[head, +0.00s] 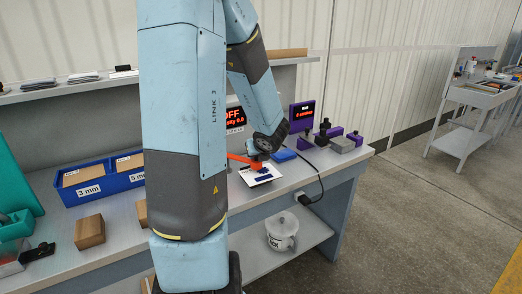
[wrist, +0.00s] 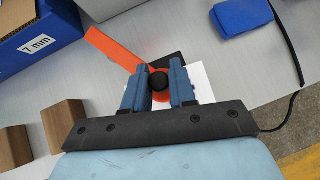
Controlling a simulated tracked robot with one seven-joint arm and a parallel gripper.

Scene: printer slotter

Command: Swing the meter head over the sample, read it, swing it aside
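The meter head is an orange arm (wrist: 108,48) with a round black knob (wrist: 158,80) at its end. In the wrist view it reaches from upper left to above a white sample card (wrist: 203,82). My gripper (wrist: 159,88) has its two blue fingers on either side of the knob, with no clear gap, and appears shut on it. In the head view my gripper (head: 262,148) is low beside the orange arm (head: 240,158), over the near bench. The card (head: 262,176) shows dark blue patches. A display (head: 236,116) reads OFF in red, partly hidden by my arm.
A blue bin (head: 98,182) marked 3 mm and 5 mm and a wooden block (head: 89,231) stand at left. A blue pad (head: 284,155), a purple display (head: 302,114) and purple blocks (head: 306,141) are at right. A black cable (head: 315,172) hangs over the bench's front edge.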

